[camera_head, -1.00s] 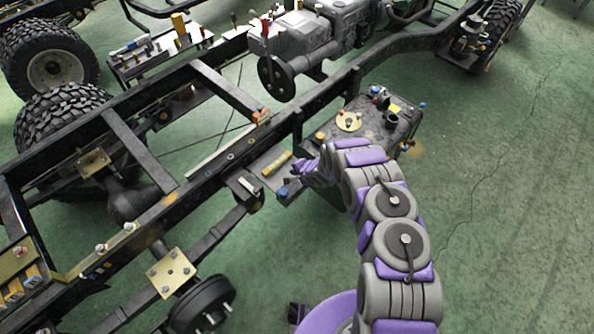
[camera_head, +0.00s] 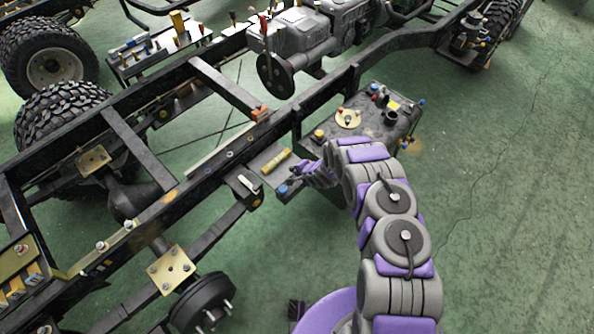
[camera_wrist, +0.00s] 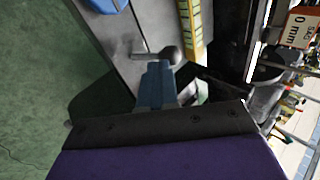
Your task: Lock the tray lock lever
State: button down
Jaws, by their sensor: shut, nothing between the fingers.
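A small grey lever with a round knob (camera_wrist: 171,55) and a short pin shows in the wrist view on a flat dark tray (camera_wrist: 125,38); it looks like the tray lock lever. In the head view the tray (camera_head: 258,160) sits beside the chassis rail, and my gripper hides or nearly hides the lever. My gripper (camera_wrist: 154,70) is shut and empty, its blue-grey fingertips right at the lever near the knob. I cannot tell whether they touch it. In the head view my gripper (camera_head: 305,171) is at the tray's right end.
A yellow block (camera_wrist: 193,28) lies on the tray beside the lever, and a blue part (camera_wrist: 107,4) is at its edge. A dark tank (camera_head: 375,125) with caps stands right of my gripper. The black chassis rail (camera_head: 205,180) runs along the left. Green floor is free at right.

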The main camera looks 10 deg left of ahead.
jog(key=shift+s+d+r, duration=0.25)
jog(key=shift+r, duration=0.05)
jog(key=p+v, duration=0.2)
jog(key=v, duration=1)
jog(key=shift+a+r, duration=0.35)
jog(key=shift+r, duration=0.05)
jog(key=shift+w+d+r, duration=0.1)
jog(key=shift+w, duration=0.05)
jog(key=s+d+r+n+h+b, duration=0.25)
jog(key=d+r+h, duration=0.35)
jog(key=d+r, duration=1.05)
jog(key=s+d+r+g+h+b, duration=0.1)
jog(key=s+d+r+g, duration=0.1)
jog(key=s+r, duration=0.4)
jog(key=s+a+r+n+g+b, duration=0.1)
jog(key=s+r, duration=0.3)
jog(key=s, duration=0.7)
jog(key=s+a+r+n+g+y+b, duration=0.1)
jog(key=s+r+n+g, duration=0.2)
jog(key=s, duration=0.9)
jog(key=s+a+r+n+g+b, duration=0.1)
jog(key=s+r, duration=0.5)
jog(key=s, duration=0.6)
jog(key=shift+s+a+n+g+y+b, duration=0.15)
jog(key=shift+s+n+g+y+b, duration=0.2)
jog(key=shift+n, duration=0.5)
